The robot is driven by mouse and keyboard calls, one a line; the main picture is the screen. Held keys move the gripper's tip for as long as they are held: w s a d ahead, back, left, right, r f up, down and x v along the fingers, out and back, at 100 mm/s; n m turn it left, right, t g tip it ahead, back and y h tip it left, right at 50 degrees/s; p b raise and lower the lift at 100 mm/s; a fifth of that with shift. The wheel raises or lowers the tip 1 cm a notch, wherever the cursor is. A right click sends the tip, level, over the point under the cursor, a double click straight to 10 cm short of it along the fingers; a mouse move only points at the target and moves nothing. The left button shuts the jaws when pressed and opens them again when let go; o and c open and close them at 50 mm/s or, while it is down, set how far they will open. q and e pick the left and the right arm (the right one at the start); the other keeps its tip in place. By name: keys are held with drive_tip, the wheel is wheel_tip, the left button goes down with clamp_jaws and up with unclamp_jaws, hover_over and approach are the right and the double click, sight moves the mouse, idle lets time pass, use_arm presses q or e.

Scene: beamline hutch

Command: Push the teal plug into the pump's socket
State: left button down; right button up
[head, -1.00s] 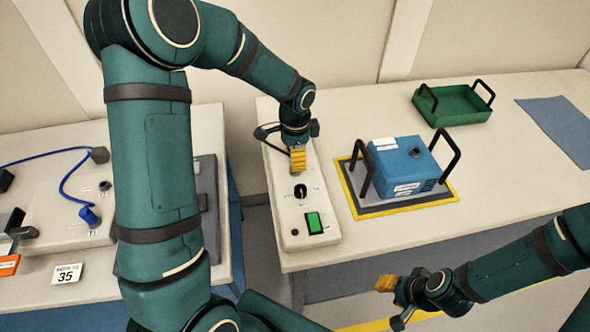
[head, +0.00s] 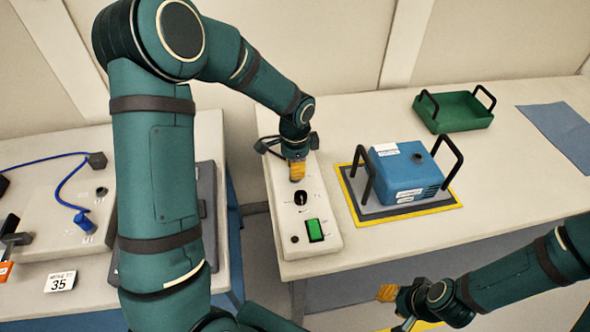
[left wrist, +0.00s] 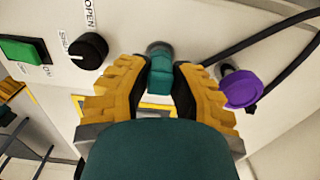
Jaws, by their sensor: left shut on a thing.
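My left gripper (head: 297,178) is over the far part of a pale control panel (head: 275,183) on the right table. In the left wrist view its yellow fingers (left wrist: 160,92) are shut on the teal plug (left wrist: 160,74). The plug's far end is at a grey round socket collar (left wrist: 158,48) on the panel; I cannot tell how deep it sits. A purple plug (left wrist: 242,88) sits at another collar just right of the fingers. In the head view my gripper hides the teal plug. My right gripper (head: 387,293) is in front of the table, its opening unclear.
The panel has a black knob (head: 301,198) and a green switch (head: 316,230). A black cable (left wrist: 270,32) runs close beside the fingers. A blue box with black handles (head: 405,172) stands right of the panel, and a green tray (head: 455,112) stands behind it.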

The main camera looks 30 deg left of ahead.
use_arm(q)
drive_tip(key=shift+r, duration=0.2)
idle(0.4)
drive_tip(key=shift+r+p, duration=2.7)
drive_tip(key=shift+r, duration=0.65)
